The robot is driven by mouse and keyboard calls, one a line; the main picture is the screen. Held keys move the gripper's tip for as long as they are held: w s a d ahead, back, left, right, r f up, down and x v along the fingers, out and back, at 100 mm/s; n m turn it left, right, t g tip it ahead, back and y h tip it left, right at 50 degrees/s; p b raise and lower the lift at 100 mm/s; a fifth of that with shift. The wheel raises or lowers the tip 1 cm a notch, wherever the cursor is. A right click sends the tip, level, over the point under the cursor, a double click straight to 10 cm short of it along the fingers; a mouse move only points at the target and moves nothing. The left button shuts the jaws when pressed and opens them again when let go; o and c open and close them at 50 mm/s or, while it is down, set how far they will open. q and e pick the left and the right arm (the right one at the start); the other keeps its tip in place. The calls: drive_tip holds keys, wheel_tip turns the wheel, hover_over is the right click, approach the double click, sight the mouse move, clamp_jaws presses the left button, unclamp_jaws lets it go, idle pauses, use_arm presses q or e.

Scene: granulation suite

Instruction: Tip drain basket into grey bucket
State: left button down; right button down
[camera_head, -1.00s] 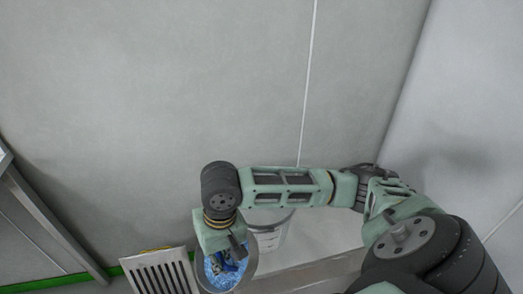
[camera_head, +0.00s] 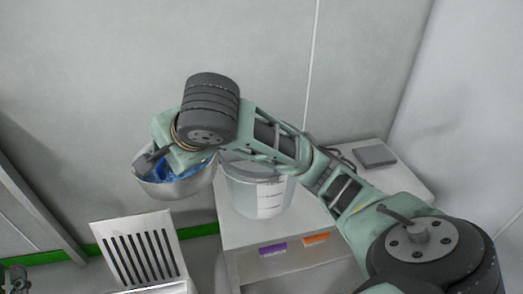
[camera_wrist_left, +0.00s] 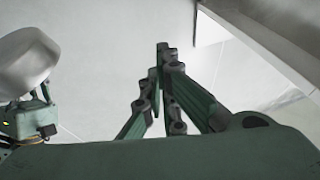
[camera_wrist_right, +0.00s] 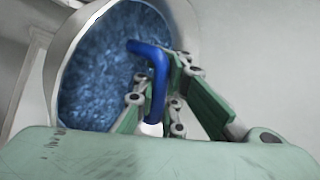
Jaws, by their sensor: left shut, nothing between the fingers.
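The drain basket (camera_head: 178,188) is a round metal bowl with blue contents, held in the air left of the bucket in the head view. My right gripper (camera_wrist_right: 160,65) is shut on the basket's blue handle (camera_wrist_right: 158,92), with the basket's open mouth and blue granular contents behind it. The grey bucket (camera_head: 270,200) is pale with scale marks and stands on a white-topped cabinet; my right arm partly covers its rim. My left gripper (camera_wrist_left: 163,48) is shut and empty in the left wrist view, away from basket and bucket.
The cabinet top (camera_head: 240,233) has bare room around the bucket and a dark flat device (camera_head: 374,156) at its back right. Purple and orange labels mark its front. A slotted metal panel (camera_head: 140,252) stands at lower left, near the green floor edge. Walls close off the back and right.

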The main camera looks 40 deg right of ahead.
drive_tip(key=shift+w+f+m+b, duration=0.1)
drive_tip(key=shift+f+m+b, duration=0.2)
drive_tip(key=shift+b, duration=0.2)
drive_tip(key=shift+d+p, duration=0.4)
drive_tip(key=shift+d, duration=0.2)
use_arm(q)
drive_tip(key=shift+s+a+r+t, duration=0.1)
drive_tip(key=shift+s+r+t, duration=0.1)
drive_tip(key=shift+s+r, duration=0.3)
drive_tip(key=shift+s+a+r+t, duration=0.1)
drive_tip(key=shift+s+r+t, duration=0.1)
drive_tip(key=shift+r, duration=0.5)
use_arm(e)
drive_tip(key=s+d+f+n+y, duration=0.2)
drive_tip(key=s+d+f+n, duration=0.1)
drive_tip(key=d, duration=0.5)
drive_tip(key=shift+s+d+f, duration=0.2)
drive_tip(key=shift+d+f, duration=0.1)
drive_tip(key=shift+f, duration=0.05)
